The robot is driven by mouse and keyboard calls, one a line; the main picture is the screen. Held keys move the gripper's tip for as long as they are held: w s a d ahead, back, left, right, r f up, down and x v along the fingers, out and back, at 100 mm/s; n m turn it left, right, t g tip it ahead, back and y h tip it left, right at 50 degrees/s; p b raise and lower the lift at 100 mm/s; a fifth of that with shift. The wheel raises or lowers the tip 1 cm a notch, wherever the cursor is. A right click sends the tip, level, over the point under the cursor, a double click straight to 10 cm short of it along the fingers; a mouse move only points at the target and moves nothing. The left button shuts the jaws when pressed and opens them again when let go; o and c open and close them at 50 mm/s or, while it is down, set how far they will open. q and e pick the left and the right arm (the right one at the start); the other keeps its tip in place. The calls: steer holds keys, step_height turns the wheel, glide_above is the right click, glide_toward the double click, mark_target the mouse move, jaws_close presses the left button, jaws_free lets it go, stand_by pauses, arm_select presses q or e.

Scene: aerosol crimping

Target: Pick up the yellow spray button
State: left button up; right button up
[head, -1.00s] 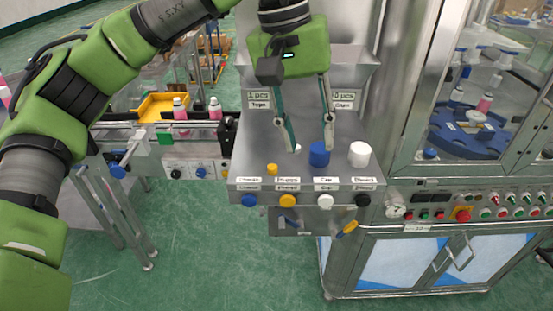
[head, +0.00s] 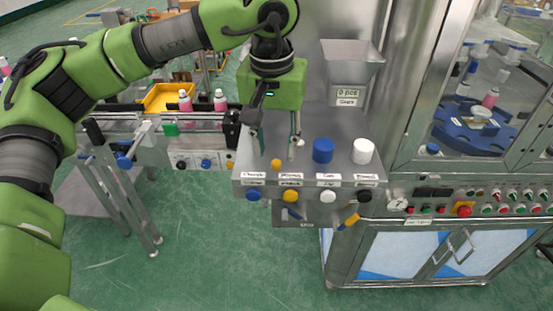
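The yellow spray button (head: 276,165) is a small orange-yellow piece. It stands on the steel ledge of the dispensing station, near the front left, behind the row of white labels. My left gripper (head: 277,151) points down with its fingers apart and nothing between them. In the head view one fingertip shows at the upper left of the button and the other at its upper right. How high the tips are above the ledge is hard to tell. My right gripper is not in view.
A blue cap (head: 323,150) and a white cap (head: 363,151) stand to the right on the same ledge. Knobs, including a yellow one (head: 290,196), line the front panel. A steel hopper (head: 350,70) rises behind. Pink bottles (head: 220,100) stand by the conveyor at left.

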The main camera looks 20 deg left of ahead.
mark_target(277, 167)
arm_select(q)
steer(key=f+p, duration=0.1)
steer(key=f, duration=0.2)
steer(key=shift+w+f, duration=0.1)
steer(key=shift+w, duration=0.1)
steer(key=shift+f, duration=0.2)
steer(key=c, duration=0.7)
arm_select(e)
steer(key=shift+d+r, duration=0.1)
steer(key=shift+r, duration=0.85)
arm_select(q)
steer(key=shift+r, duration=0.1)
steer(key=shift+c, duration=0.2)
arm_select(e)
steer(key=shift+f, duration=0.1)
